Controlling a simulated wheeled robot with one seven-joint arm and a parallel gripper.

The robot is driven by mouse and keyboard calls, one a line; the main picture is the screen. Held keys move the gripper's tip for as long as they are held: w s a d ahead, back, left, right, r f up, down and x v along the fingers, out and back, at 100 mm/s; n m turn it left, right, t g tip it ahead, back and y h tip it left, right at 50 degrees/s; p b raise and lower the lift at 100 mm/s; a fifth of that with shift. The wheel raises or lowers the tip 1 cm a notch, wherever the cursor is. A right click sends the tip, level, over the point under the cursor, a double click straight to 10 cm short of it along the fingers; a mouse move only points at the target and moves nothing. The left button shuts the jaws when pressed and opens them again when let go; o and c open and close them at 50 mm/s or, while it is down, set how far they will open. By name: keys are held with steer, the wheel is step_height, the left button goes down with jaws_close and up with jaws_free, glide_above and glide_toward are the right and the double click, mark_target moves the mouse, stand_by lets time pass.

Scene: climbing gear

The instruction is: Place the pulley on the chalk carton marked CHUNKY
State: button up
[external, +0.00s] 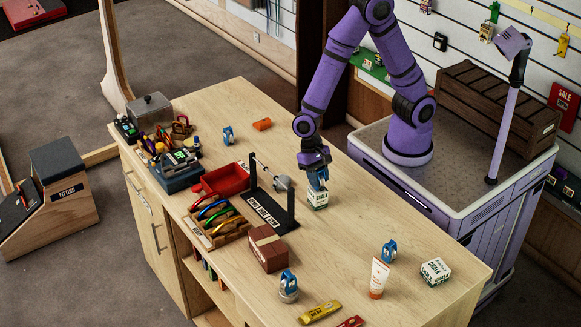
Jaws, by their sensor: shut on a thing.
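My purple gripper (315,163) points down over the middle of the table and is shut on a blue pulley (319,182). The pulley is directly over a small white and green chalk carton (318,200). I cannot tell whether it touches the carton's top. A second chalk carton (435,271) lies near the table's right corner. The lettering that would tell which carton is marked CHUNKY is too small to read. Similar blue pulleys stand on the table (228,136), beside the tube (389,252), and on a round grey thing (289,282).
A black stand (270,208) is just left of the gripper, with a brown box (268,248) in front. A red tray (222,181) and a wooden rack (216,222) are farther left. A white tube (379,277) stands at right. The table (345,240) is clear right of the held pulley.

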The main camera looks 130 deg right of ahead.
steer(key=shift+f, duration=0.2)
steer(key=o, duration=0.9)
steer(key=shift+o, duration=0.2)
steer(key=shift+r, duration=0.1)
steer(key=v, duration=1.2)
steer(key=s+a+r+n+t+h, duration=0.2)
steer(key=s+r+n, duration=0.6)
steer(key=s, duration=0.3)
steer(key=s+a+r+n+t+h, duration=0.2)
steer(key=s+r+n+t, duration=0.1)
steer(key=s+r+n, duration=0.6)
steer(key=shift+s+n, duration=0.5)
steer(key=shift+s, duration=0.55)
